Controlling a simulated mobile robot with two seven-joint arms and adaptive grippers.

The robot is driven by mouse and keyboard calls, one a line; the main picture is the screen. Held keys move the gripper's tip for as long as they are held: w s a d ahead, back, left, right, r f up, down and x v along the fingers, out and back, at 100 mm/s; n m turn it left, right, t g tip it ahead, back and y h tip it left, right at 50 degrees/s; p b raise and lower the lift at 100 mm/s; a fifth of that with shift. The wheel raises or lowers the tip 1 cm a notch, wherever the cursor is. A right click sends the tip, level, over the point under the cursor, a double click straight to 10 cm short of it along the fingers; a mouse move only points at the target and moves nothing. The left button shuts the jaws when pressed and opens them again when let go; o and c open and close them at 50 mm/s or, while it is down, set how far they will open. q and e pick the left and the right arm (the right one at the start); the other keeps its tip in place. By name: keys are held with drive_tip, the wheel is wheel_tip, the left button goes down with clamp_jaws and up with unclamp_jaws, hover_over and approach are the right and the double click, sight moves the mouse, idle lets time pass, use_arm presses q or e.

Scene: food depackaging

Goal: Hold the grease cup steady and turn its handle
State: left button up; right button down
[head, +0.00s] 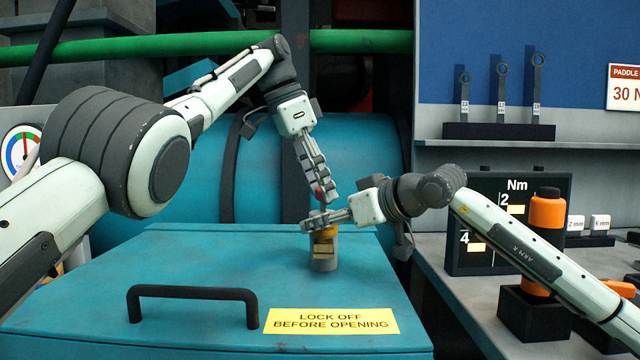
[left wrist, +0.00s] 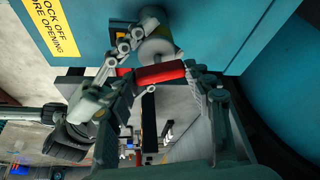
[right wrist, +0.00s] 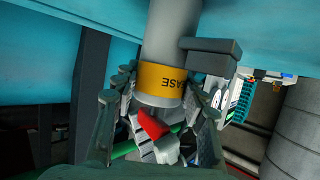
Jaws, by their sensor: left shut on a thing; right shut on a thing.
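The grease cup (head: 323,263) stands upright on the teal lid, grey with a yellow label band. The band shows with part of the word "GREASE" in the right wrist view (right wrist: 162,82). My right gripper (head: 318,222) comes in from the right and is shut around the upper part of the cup. The red handle (left wrist: 161,75) sits at the cup's top; it also shows in the right wrist view (right wrist: 152,124). My left gripper (head: 321,191) reaches down from above and is shut on the handle, just above my right fingers. The fingers partly hide the cup and handle.
The teal lid (head: 200,318) has a black bar handle (head: 192,292) and a yellow sign (head: 331,321) in front. A grey bench (head: 470,295) at right carries a torque board (head: 490,250) and an orange-black tool (head: 547,212). A green pipe (head: 150,46) crosses behind.

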idle(0.3)
use_arm(q)
drive_tip(key=o, duration=1.2)
drive_tip(key=shift+s, duration=0.1)
drive_tip(key=shift+c, duration=0.2)
